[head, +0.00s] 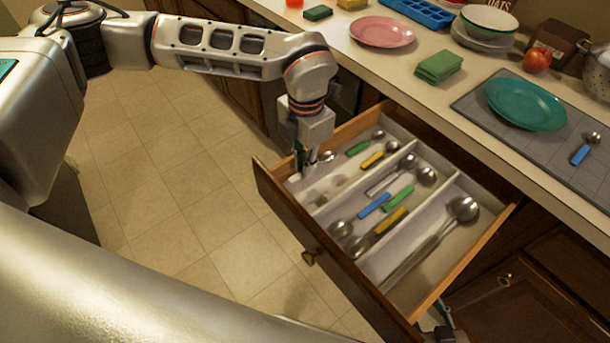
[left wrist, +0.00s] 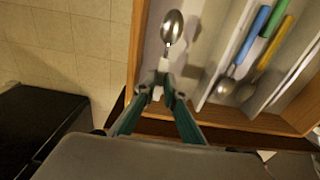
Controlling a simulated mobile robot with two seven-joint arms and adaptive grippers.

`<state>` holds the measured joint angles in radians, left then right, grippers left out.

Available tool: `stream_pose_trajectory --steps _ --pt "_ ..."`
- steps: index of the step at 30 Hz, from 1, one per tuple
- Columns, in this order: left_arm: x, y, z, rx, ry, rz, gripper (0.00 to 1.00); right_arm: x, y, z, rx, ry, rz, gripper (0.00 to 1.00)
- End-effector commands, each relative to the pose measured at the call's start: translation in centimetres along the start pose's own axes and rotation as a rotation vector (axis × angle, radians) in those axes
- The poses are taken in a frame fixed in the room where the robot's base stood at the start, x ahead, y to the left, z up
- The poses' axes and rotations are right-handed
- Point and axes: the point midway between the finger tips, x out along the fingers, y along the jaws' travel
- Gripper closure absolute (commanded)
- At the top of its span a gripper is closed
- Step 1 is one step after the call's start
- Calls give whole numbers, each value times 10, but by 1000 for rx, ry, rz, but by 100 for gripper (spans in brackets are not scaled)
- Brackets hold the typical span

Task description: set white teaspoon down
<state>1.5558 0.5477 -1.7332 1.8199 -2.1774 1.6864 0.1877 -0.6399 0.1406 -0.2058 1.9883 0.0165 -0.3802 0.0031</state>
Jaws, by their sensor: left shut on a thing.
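My left gripper (head: 304,168) points down into the near-left part of the open drawer (head: 288,205). It is shut on the white teaspoon (left wrist: 172,28). In the left wrist view the fingertips (left wrist: 166,84) pinch its pale handle and the metal bowl points away from me. In the head view the bowl (head: 327,156) shows beside the fingers, over the drawer's left compartment. Whether the spoon touches the compartment floor I cannot tell. A small part of what looks like my right gripper (head: 441,325) shows below the drawer; its fingers are not clear.
The left compartment also holds a green-handled spoon (head: 360,148) and a yellow-handled spoon (head: 374,159). The middle compartment holds several spoons; the right one holds a large serving spoon (head: 450,219). The counter above carries a pink plate (head: 382,32), teal plate (head: 525,104) and green cloth (head: 439,66).

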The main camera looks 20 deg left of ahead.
Motion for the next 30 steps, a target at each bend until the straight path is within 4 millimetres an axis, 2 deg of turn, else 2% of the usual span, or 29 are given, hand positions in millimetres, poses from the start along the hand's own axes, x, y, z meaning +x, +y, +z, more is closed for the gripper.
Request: stream_pose_trajectory --steps 5,12,24,25,26,30 --pt "11 0 0 0 1 0 100 0 1 -2 0 4 2 60" --pt "44 0 0 0 1 0 100 2 0 0 -2 3 2 60" --pt "48 0 1 1 -1 1 100 2 1 0 -3 4 3 60" --pt "48 0 1 1 -1 1 87 2 1 0 -3 4 3 60" --pt "48 0 1 0 -1 1 82 2 1 0 -3 4 3 60" --pt "48 0 1 0 -1 1 82 2 1 0 -3 4 3 60"
